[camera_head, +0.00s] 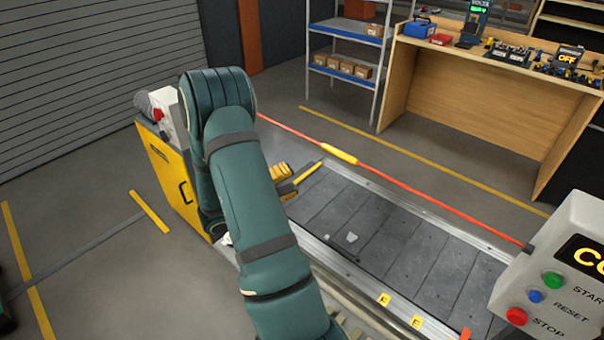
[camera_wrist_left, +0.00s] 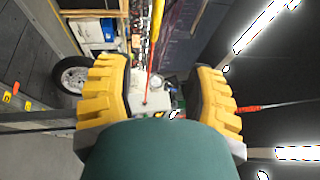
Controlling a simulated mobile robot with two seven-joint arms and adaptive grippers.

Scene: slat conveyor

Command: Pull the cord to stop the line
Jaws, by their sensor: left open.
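The red cord (camera_head: 430,199) runs above the conveyor (camera_head: 372,234) from behind my left arm to the control box at the right. A yellow grip (camera_head: 340,155) sits on the cord. My left gripper (camera_head: 303,172), with yellow fingers, is open just left of the grip in the head view. In the left wrist view the cord (camera_wrist_left: 151,70) shows in the gap between the open fingers (camera_wrist_left: 160,88), with the yellow grip (camera_wrist_left: 157,18) at the top edge. I cannot tell whether the cord touches a finger. My right gripper is out of view.
The control box (camera_head: 560,275) has green, blue and red buttons. A yellow cabinet (camera_head: 172,180) stands at the conveyor's left end. A wooden workbench (camera_head: 480,105) and a shelf rack (camera_head: 345,65) stand behind. A small pale piece (camera_head: 352,238) lies on the slats.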

